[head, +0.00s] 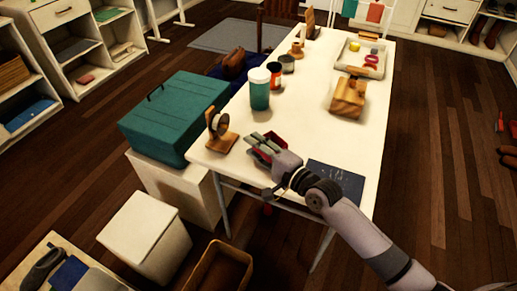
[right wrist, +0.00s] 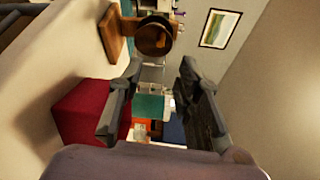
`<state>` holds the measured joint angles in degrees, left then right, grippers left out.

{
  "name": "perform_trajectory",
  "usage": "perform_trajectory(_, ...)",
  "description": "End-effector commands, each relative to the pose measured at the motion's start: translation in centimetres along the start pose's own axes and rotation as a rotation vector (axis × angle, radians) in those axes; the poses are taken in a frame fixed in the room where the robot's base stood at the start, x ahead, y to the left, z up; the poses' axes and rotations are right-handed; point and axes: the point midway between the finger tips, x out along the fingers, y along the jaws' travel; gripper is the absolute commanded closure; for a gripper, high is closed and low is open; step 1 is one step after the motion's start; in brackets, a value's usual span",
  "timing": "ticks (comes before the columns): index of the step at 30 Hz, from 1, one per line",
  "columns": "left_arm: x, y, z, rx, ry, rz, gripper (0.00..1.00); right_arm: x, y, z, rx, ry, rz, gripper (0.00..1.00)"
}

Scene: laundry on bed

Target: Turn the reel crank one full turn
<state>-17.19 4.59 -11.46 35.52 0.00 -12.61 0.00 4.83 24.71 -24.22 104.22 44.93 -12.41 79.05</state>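The reel (head: 218,125) is a round dark-rimmed spool on a wooden stand (head: 222,143), upright near the table's left front edge. In the right wrist view the reel (right wrist: 153,38) shows at the top, beyond my fingertips. A small orange-brown part shows on its face; I cannot tell whether it is the crank. My right gripper (head: 260,138) is to the right of the reel, apart from it. Its two fingers (right wrist: 160,75) are spread with nothing between them. My left gripper is not in view.
A red block (right wrist: 85,115) lies beside my right gripper. A teal-white jar (head: 260,90) stands behind the reel. A dark blue sheet (head: 336,178) lies to the right, and a wooden block (head: 348,97) farther back. A teal chest (head: 172,118) stands left of the white table (head: 300,120).

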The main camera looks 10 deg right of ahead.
Motion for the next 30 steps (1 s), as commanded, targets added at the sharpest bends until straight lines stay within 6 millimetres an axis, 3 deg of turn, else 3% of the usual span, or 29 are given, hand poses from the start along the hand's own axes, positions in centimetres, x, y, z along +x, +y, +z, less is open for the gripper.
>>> perform_trajectory(4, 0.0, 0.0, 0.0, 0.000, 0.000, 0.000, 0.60, -1.1, 0.0, 0.0, 0.000, 0.000, 0.000, 0.68)
perform_trajectory(17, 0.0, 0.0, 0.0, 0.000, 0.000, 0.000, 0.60, -1.6, 0.7, 0.7, -0.043, -0.007, 0.029, 0.68)
perform_trajectory(20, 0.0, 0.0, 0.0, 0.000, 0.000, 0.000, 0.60, -2.8, 2.8, 2.4, -0.175, -0.025, 0.115, 0.68)
perform_trajectory(23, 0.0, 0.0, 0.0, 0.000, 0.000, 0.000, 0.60, -5.2, 5.9, 4.3, -0.394, -0.060, 0.260, 0.68)
perform_trajectory(30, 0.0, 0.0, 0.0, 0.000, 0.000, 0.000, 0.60, -13.4, 12.4, 5.3, -0.876, -0.178, 0.640, 0.68)
